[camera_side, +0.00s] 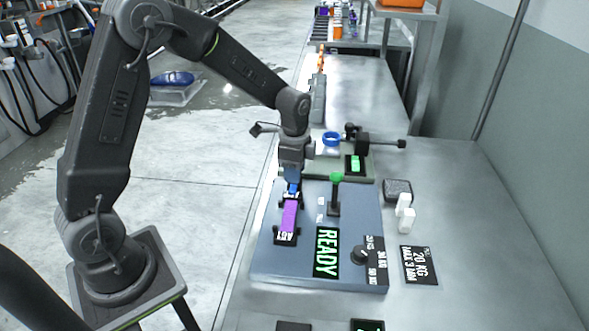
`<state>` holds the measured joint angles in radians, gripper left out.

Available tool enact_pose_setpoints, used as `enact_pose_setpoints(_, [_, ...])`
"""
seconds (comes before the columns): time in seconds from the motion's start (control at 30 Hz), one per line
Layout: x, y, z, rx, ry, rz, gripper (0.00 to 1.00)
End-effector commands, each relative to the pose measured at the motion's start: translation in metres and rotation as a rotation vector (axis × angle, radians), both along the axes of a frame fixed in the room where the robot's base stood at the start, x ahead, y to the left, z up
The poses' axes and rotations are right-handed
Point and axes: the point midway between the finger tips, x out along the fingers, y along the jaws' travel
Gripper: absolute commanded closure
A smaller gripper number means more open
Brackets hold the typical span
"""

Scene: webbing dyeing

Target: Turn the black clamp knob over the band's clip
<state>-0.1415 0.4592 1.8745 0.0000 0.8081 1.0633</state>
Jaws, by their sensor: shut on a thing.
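The purple band (289,217) lies lengthwise in a black holder on the blue-grey test plate (335,272), with a white "A01" label at its near end. At the band's far end, a small blue part (293,187) shows beside black clamp pieces. My gripper (292,180) points down over this far end and is shut on the black clamp knob, which the fingers mostly hide. The band's clip cannot be made out clearly under the gripper.
On the plate stand a green-topped post (336,180), a "READY" display (326,252) and a black dial (362,255) with weight labels. A blue ring (331,139) sits behind.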

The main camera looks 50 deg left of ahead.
Motion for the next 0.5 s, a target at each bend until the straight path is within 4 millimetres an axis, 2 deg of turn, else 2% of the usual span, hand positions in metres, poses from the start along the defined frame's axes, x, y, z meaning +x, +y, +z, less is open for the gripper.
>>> enact_pose_setpoints(0.5, [0.0003, 0.0000, 0.0003, 0.001, -0.001, -0.038, 0.90])
